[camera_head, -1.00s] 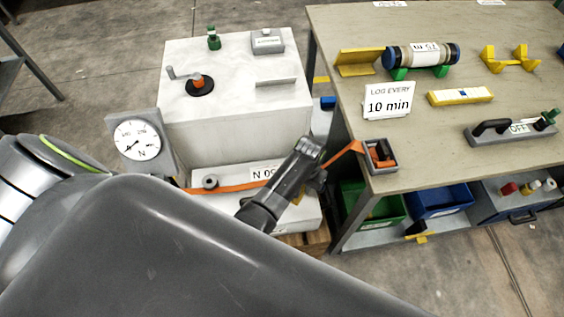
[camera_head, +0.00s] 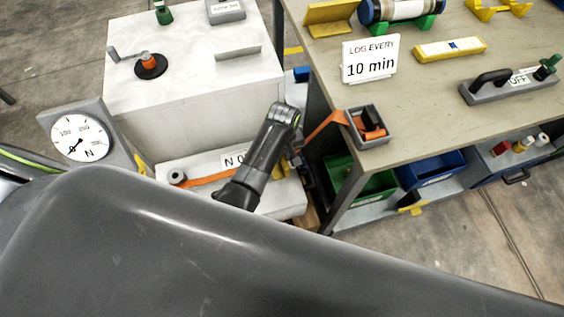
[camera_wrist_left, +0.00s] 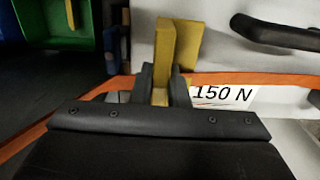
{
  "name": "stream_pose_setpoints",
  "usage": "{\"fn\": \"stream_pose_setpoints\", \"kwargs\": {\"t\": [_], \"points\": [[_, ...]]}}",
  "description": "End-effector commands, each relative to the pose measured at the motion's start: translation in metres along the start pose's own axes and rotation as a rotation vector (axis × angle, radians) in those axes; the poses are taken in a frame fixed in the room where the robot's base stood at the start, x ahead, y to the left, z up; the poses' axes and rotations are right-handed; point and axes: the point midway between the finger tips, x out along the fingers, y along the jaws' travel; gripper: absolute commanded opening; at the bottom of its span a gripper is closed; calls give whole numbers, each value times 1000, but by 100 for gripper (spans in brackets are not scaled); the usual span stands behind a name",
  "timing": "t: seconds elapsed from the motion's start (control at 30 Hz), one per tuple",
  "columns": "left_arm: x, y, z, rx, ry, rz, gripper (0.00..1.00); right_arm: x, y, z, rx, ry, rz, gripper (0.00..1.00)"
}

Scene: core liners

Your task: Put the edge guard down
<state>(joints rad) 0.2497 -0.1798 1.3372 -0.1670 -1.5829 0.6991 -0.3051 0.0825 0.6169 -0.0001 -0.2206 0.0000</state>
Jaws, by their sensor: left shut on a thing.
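The edge guard (camera_wrist_left: 166,45) is a yellow angled piece. In the left wrist view it stands between the dark fingers of my left gripper (camera_wrist_left: 160,84), which is shut on it. The orange strap (camera_wrist_left: 95,88) runs across behind the fingers, with a pale block below the guard; whether guard and strap touch is unclear. In the head view my left wrist hides most of the gripper, and bits of yellow (camera_head: 281,168) show beside it. My right gripper is out of view.
A white block (camera_head: 190,95) with fittings stands left of the wrist, a dial gauge (camera_head: 80,138) beside it. The table (camera_head: 430,100) at right carries a strap holder (camera_head: 368,127), a sign (camera_head: 369,59) and yellow parts. Green (camera_head: 360,185) and blue bins (camera_head: 430,172) sit underneath.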

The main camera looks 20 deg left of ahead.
Motion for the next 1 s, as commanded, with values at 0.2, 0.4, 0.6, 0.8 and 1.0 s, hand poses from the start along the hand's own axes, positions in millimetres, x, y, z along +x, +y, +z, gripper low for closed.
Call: {"fn": "stream_pose_setpoints", "kwargs": {"t": [0.2,0.4,0.6,0.8,1.0], "points": [[25,0,0,2,-1,-1,0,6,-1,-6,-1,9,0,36],[41,0,0,2,1,0,0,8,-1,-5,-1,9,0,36],[41,0,0,2,1,1,0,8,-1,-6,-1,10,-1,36],[44,0,0,2,1,0,18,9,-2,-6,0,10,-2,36],[44,0,0,2,1,0,36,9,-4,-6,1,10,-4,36]]}}
